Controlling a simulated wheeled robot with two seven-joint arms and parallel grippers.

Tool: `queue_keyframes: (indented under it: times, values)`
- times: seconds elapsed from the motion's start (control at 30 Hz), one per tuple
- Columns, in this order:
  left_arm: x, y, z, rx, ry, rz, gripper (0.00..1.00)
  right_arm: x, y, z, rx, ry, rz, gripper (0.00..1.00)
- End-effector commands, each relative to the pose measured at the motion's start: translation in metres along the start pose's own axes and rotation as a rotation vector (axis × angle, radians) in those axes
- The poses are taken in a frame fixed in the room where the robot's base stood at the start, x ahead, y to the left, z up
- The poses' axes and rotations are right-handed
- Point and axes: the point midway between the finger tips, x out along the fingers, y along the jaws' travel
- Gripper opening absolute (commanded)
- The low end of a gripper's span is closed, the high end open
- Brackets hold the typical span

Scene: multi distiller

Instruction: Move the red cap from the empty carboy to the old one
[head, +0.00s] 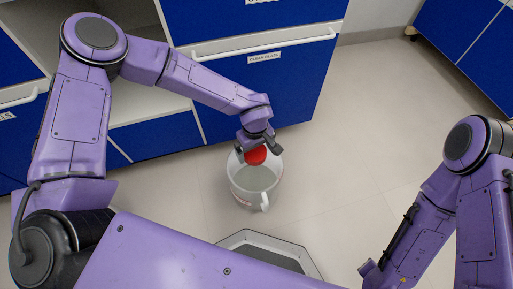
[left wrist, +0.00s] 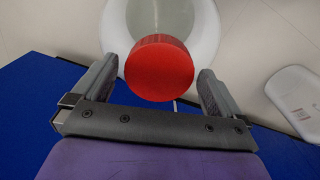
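The red cap (head: 255,156) shows at the far side of a white, pale-bodied carboy (head: 244,181) with a handle, standing on the floor. My left gripper (head: 254,143) is right at the cap. In the left wrist view the round red cap (left wrist: 160,68) lies between the fingertips of my left gripper (left wrist: 158,75), with a small gap on each side. The fingers are apart. The carboy (left wrist: 203,35) shows behind the cap, which hides part of it. I cannot tell how the cap sits on the carboy. My right gripper is not seen; only the right arm shows.
Blue cabinets with a drawer handle (head: 265,47) and a "clean glass" label stand close behind the left arm. A white object with a label (left wrist: 296,100) is partly cut off in the left wrist view. The floor (head: 350,140) to the right is clear.

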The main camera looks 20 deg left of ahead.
Motion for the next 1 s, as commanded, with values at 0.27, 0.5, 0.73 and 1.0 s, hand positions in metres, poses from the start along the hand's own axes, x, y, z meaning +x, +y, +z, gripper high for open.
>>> queue_keyframes:
  times: [0.27,0.5,0.73,1.0]
  values:
    - [-0.040,0.001,-0.001,0.000,0.001,0.003,1.00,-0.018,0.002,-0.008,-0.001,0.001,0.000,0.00]
    - [-0.092,0.001,-0.001,-0.001,0.000,0.002,1.00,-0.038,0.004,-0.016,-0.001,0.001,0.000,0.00]
    - [-0.106,0.001,-0.001,0.001,0.000,0.001,1.00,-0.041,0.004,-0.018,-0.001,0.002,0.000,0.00]
    - [-0.105,0.001,-0.001,0.000,0.000,0.000,1.00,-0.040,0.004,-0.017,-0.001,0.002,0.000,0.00]
